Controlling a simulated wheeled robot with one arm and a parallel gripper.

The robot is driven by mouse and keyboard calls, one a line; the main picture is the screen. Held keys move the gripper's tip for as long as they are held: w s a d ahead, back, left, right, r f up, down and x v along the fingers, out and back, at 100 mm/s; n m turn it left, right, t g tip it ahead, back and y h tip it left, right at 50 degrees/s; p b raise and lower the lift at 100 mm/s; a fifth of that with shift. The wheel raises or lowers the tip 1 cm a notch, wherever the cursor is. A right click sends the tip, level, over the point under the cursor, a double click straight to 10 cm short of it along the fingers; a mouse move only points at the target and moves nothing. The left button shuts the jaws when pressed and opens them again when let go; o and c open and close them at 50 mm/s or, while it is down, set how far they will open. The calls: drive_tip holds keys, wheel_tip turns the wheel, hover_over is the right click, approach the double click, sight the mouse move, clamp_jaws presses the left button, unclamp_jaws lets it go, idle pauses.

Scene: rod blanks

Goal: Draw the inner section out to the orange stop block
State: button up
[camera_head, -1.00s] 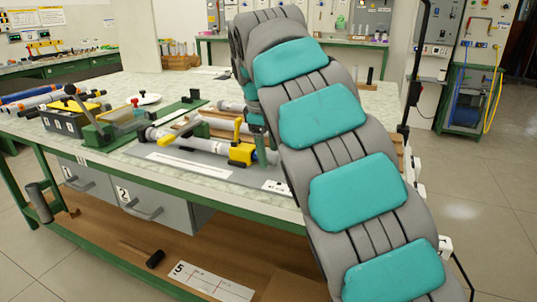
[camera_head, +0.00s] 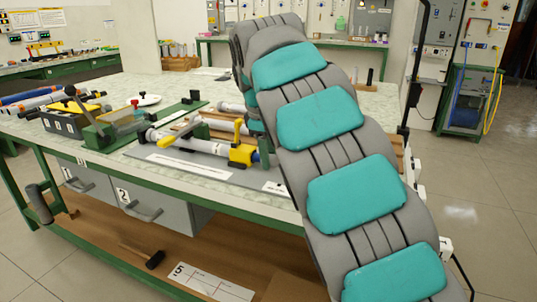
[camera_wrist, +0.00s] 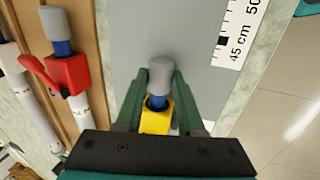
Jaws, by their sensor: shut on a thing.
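A white tube with a yellow clamp collar (camera_head: 241,154) lies on a grey board on the bench in the head view. The collar also shows in the wrist view (camera_wrist: 156,120). The blue inner section (camera_wrist: 157,102) comes out of the collar and ends in a grey cap (camera_wrist: 160,72). A bit of blue shows beside the collar in the head view. My gripper (camera_wrist: 161,82) is shut on the inner section at its grey cap, with green fingers on both sides. I cannot make out an orange stop block.
A second tube with a red clamp (camera_wrist: 68,74) lies at left in the wrist view, on a wooden strip. A printed scale (camera_wrist: 238,30) marked 45 cm and 50 lies at upper right near the board's edge. The grey board (camera_wrist: 185,30) beyond the cap is bare.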

clamp_jaws()
idle(0.7)
drive_tip(key=shift+s+d+f, duration=0.1)
drive_tip(key=shift+s+d, duration=0.05)
drive_tip(key=shift+d, duration=0.25)
drive_tip(key=s+d+b, duration=0.1)
drive_tip(key=s+d, duration=0.1)
drive_tip(key=d, duration=0.3)
drive_tip(key=s+d+b, duration=0.1)
drive_tip(key=s+d, duration=0.1)
drive_tip(key=d, duration=0.3)
drive_tip(key=s+d+b, duration=0.1)
drive_tip(key=d, duration=0.5)
drive_tip(key=shift+s+b, duration=0.4)
drive_tip(key=o, duration=0.9)
unclamp_jaws()
